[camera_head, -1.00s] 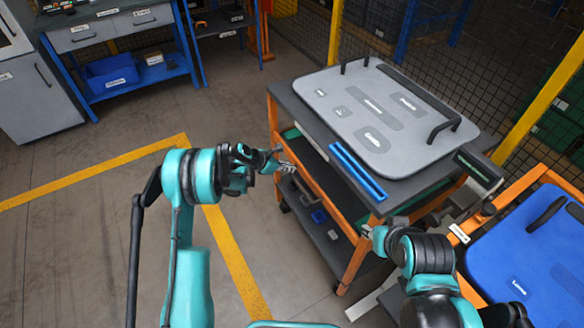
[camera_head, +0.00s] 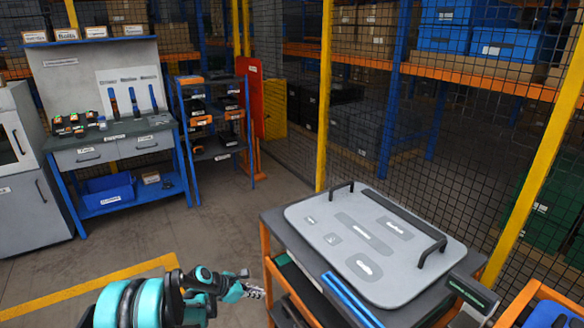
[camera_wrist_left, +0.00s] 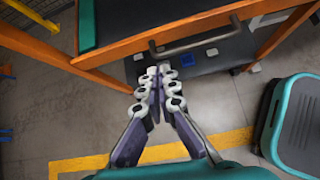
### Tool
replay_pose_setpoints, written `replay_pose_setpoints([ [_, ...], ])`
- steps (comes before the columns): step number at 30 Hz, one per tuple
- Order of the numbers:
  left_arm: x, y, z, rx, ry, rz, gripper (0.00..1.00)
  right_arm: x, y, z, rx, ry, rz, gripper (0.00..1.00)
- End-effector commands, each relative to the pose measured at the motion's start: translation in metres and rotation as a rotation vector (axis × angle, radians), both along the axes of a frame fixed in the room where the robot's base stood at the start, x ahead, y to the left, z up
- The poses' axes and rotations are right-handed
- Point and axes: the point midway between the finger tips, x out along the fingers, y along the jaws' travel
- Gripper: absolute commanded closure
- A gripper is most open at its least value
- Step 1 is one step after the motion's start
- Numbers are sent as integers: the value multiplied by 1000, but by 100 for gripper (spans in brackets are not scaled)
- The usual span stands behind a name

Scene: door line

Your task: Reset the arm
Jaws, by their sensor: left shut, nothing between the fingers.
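My left gripper (camera_head: 252,286) shows low in the head view, in front of the left side of the cart (camera_head: 266,245). In the left wrist view my left gripper (camera_wrist_left: 158,75) has its fingers together with nothing held. It points toward the cart's lower shelf (camera_wrist_left: 215,58) and a dark bar handle (camera_wrist_left: 195,42), and looks apart from them. My right gripper is not in the head view now.
A grey panel (camera_head: 330,240) with two black handles lies on the cart top, beside blue rails (camera_head: 350,297). A blue-legged workbench (camera_head: 115,140) and a tool rack (camera_head: 213,112) stand at the back left. A mesh fence (camera_head: 400,130) runs behind. Floor (camera_head: 230,215) between is clear.

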Motion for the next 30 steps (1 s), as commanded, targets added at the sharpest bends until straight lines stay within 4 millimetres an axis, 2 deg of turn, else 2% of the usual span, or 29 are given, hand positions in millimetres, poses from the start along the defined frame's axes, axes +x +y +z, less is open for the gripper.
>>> replay_pose_setpoints([
  [5,-31,-1,63,209,-150,-176,100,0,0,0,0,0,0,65],
  [9,-67,2,108,404,-278,-352,100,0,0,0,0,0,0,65],
  [15,-130,8,156,683,-440,-630,100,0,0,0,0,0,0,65],
  [22,-210,19,186,994,-592,-984,100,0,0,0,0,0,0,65],
  [27,-267,30,191,1211,-678,-1263,100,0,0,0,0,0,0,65],
  [30,-293,37,188,1316,-712,-1412,100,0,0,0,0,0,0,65],
])
